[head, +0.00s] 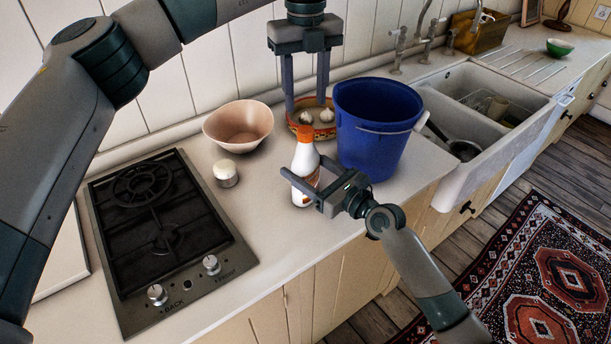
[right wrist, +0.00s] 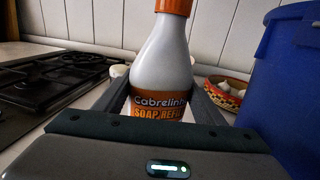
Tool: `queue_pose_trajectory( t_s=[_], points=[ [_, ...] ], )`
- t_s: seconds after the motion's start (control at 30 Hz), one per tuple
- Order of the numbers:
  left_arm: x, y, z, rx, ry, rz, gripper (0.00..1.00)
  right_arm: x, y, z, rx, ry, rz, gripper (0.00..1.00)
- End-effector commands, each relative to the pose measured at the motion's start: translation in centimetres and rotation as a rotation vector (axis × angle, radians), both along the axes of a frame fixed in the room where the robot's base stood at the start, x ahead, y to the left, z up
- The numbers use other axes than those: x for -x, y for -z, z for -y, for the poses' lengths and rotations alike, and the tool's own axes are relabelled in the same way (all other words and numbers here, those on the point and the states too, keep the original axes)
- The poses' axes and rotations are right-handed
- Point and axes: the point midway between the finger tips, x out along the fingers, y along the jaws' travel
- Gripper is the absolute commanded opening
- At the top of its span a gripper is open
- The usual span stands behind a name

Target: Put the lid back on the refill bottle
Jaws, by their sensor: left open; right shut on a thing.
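The refill bottle (head: 304,168) is white with an orange label and stands upright on the counter near its front edge. The orange lid (head: 305,134) sits on its neck; whether it is fully seated I cannot tell. In the right wrist view the bottle (right wrist: 160,62) is between my fingers, with the orange lid (right wrist: 173,6) cut off by the top edge. My right gripper (head: 305,184) is shut on the bottle's lower body. My left gripper (head: 306,104) is open and empty, pointing down, its fingertips just above the lid in the picture.
A blue bucket (head: 372,140) stands close right of the bottle. A patterned bowl with garlic (head: 322,133) is behind it. A pink bowl (head: 238,128), a small white-topped jar (head: 226,173) and a gas hob (head: 160,235) are left. The sink (head: 450,105) is right.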

Motion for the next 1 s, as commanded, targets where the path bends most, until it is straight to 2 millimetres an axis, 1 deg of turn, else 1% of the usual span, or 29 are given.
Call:
queue_pose_trajectory(
  t_s=[0.17,0.4,0.6,0.8,1.0],
  points=[
    [0.01,0.02,0.01,0.000,-0.218,0.000,0.45,0.00,0.02,0.03,0.000,0.000,0.000,0.01],
    [-0.02,0.00,0.02,0.001,-0.581,0.000,0.45,0.00,0.03,0.03,0.001,0.000,-0.001,0.01],
    [-0.01,-0.01,0.03,0.001,-0.838,0.000,0.45,0.00,0.03,0.03,0.001,0.000,-0.001,0.01],
    [0.00,0.00,0.02,0.000,-0.981,0.000,0.45,0.00,0.03,0.03,0.001,0.000,-0.001,0.01],
    [0.00,0.00,0.02,0.000,-1.016,0.000,0.45,0.00,0.03,0.03,0.001,0.000,-0.001,0.01]
  ],
)
